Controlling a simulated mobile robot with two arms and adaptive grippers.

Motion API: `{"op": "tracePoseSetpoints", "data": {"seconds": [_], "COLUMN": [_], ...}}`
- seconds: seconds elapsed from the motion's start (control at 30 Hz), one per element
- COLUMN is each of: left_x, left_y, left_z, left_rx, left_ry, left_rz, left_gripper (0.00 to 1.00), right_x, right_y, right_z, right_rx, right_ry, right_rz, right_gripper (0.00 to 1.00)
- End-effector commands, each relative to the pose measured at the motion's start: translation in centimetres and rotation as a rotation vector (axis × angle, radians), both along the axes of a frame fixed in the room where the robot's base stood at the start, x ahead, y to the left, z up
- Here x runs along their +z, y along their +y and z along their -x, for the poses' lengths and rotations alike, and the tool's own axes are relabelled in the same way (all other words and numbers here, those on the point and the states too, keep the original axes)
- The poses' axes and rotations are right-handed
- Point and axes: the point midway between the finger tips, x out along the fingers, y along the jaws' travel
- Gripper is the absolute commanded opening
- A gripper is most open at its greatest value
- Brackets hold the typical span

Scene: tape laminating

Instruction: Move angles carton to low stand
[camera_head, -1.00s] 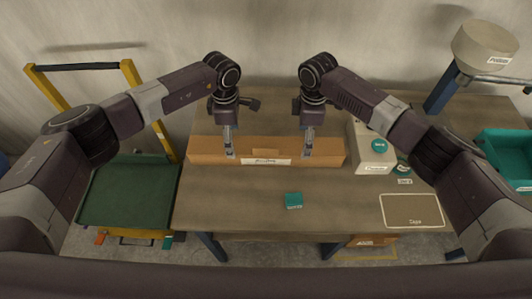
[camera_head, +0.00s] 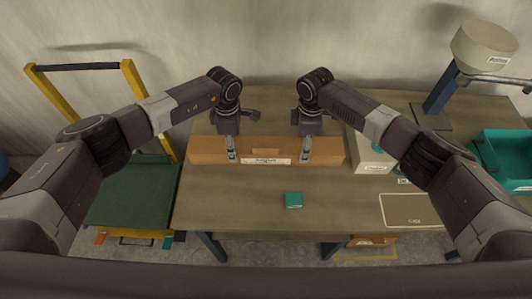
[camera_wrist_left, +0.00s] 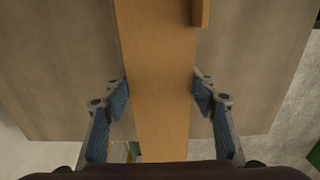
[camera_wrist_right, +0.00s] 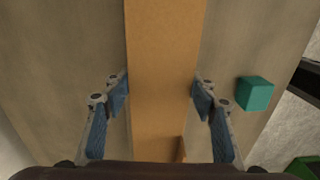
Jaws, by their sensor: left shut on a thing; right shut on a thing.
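The long brown angles carton (camera_head: 207,152) lies flat on the workbench, with a white label on its front side. My left gripper (camera_head: 231,157) is shut on the carton left of its middle. In the left wrist view its blue pads sit against both long sides of the carton (camera_wrist_left: 158,80). My right gripper (camera_head: 306,157) is shut on the carton right of its middle, and the right wrist view shows its pads on both sides of the carton (camera_wrist_right: 165,70). A low green-topped platform with a yellow frame (camera_head: 130,195) stands left of the bench, partly behind my left arm.
A small teal block (camera_head: 293,200) lies in front of the carton. A pale box (camera_head: 368,158) stands close to the carton's right end. A marked pad (camera_head: 408,210), a teal bin (camera_head: 505,160) and a post-mounted drum (camera_head: 484,45) are farther right. The bench (camera_head: 235,205) is clear at front left.

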Motion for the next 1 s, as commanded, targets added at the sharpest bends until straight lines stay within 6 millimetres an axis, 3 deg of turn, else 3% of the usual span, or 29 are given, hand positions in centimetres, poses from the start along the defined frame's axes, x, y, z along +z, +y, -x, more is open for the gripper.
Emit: {"op": "tracePoseSetpoints", "data": {"seconds": [0.1, 0.47, 1.0], "left_x": [0.0, 0.4, 4.5], "left_y": [0.0, 0.0, -0.1], "left_z": [0.1, 0.1, 0.1], "left_rx": [0.000, 0.000, -0.002], "left_ry": [0.003, 0.003, 0.002], "left_rz": [0.000, 0.001, 0.001], "left_gripper": [0.27, 0.26, 0.26], "right_x": [0.0, 0.4, 4.5], "right_y": [0.0, 0.0, 0.0], "right_z": [0.0, -0.1, -0.2], "right_rx": [-0.001, -0.001, -0.003], "right_ry": [-0.001, -0.003, -0.005], "right_rz": [0.000, -0.002, -0.001], "right_gripper": [0.27, 0.26, 0.26]}}
